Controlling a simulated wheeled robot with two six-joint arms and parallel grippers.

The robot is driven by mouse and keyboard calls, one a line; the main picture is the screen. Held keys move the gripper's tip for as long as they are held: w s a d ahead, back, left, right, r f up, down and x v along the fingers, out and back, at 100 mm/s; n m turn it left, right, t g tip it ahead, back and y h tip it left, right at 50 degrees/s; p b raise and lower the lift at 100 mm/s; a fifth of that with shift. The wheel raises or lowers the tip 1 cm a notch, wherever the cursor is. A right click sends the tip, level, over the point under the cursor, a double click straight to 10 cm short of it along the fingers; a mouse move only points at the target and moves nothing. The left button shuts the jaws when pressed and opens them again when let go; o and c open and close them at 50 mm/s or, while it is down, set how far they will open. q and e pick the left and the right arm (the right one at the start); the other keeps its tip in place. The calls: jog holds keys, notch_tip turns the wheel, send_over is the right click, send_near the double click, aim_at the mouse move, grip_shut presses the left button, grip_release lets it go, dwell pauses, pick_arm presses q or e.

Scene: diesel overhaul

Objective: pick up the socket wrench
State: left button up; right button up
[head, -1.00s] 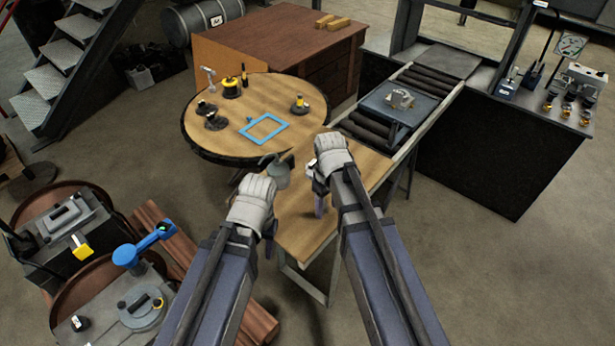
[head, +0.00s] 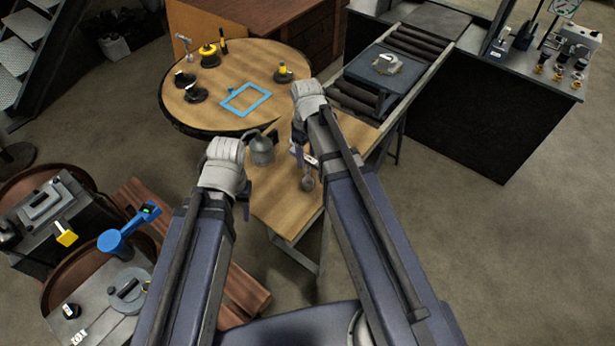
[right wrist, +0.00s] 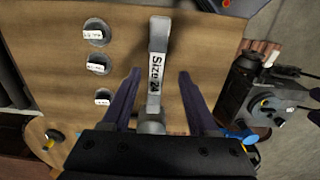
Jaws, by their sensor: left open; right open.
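The socket wrench (right wrist: 157,65) is a grey metal bar with a white "Size 24" label, lying on the wooden bench (right wrist: 205,60). In the right wrist view it runs lengthwise between the two dark fingers of my right gripper (right wrist: 160,88), which is open with gaps on both sides. My left gripper (head: 246,192) is open and empty at the bench's left edge. The wrench's lower end is partly hidden by the gripper body.
Three round sockets with white labels (right wrist: 97,64) sit beside the wrench. A grey oil can (head: 262,150) stands on the bench near my left gripper. Beyond are a round table (head: 225,55) with a blue frame (head: 245,98) and a roller conveyor (head: 425,42) with a tray.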

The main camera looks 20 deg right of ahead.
jog(key=shift+f, duration=0.35)
jog(key=b, duration=0.5)
send_over(308, 181)
jog(key=f, duration=0.5)
jog(key=shift+w, duration=0.4)
grip_shut()
dwell(0.4)
